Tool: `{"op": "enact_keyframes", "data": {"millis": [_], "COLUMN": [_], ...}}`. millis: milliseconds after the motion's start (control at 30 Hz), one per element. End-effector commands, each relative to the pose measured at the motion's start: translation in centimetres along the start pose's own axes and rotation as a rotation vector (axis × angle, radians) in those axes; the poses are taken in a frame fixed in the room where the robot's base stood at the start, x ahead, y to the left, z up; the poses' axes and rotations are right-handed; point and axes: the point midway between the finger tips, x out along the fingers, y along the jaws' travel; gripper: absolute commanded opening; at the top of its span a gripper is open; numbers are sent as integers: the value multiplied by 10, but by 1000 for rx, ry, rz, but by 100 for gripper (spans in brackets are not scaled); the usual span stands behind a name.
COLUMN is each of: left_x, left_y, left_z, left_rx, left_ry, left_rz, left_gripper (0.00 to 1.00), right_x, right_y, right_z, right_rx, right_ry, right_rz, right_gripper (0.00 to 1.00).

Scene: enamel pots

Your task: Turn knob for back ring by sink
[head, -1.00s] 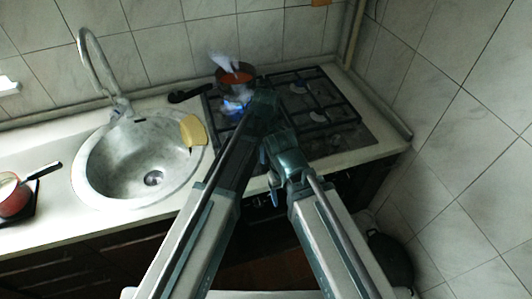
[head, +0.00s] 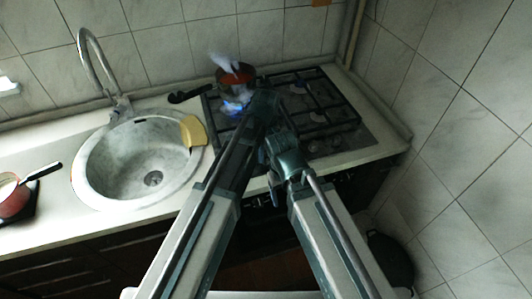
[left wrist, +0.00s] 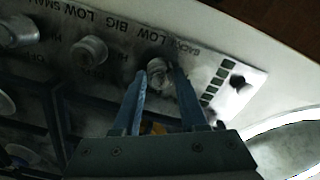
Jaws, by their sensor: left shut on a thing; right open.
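The hob (head: 335,150) stands right of the sink, with dark grates. A red-brown pot (head: 236,76) with pale steam above it is on the back ring nearest the sink. Blue flame (head: 236,104) shows just in front of it. In the left wrist view, a control panel (left wrist: 215,62) carries printed labels and a row of knobs. My left gripper (left wrist: 160,77) has its two fingers on either side of a round knob (left wrist: 158,66) and is shut on it. In the head view my left gripper (head: 265,103) hides that knob. My right gripper (head: 277,153) is open and empty, lower and nearer.
Other knobs (left wrist: 90,50) sit along the panel. The round sink (head: 95,175) with a tall tap (head: 92,60) lies left, a yellow sponge (head: 193,131) on its rim. A red pan (head: 12,199) stands far left. A tiled wall (head: 460,120) closes the right side.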

Motion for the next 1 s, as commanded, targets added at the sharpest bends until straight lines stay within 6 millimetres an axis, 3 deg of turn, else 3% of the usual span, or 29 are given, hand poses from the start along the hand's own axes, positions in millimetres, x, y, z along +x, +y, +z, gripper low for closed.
{"op": "enact_keyframes", "data": {"millis": [1000], "left_x": [0], "left_y": [0], "left_z": [0], "left_rx": [937], "left_ry": [0], "left_rz": [0], "left_gripper": [0], "right_x": [0], "right_y": [0], "right_z": [0], "right_rx": [0], "right_ry": [0], "right_rz": [0], "right_gripper": [73]}}
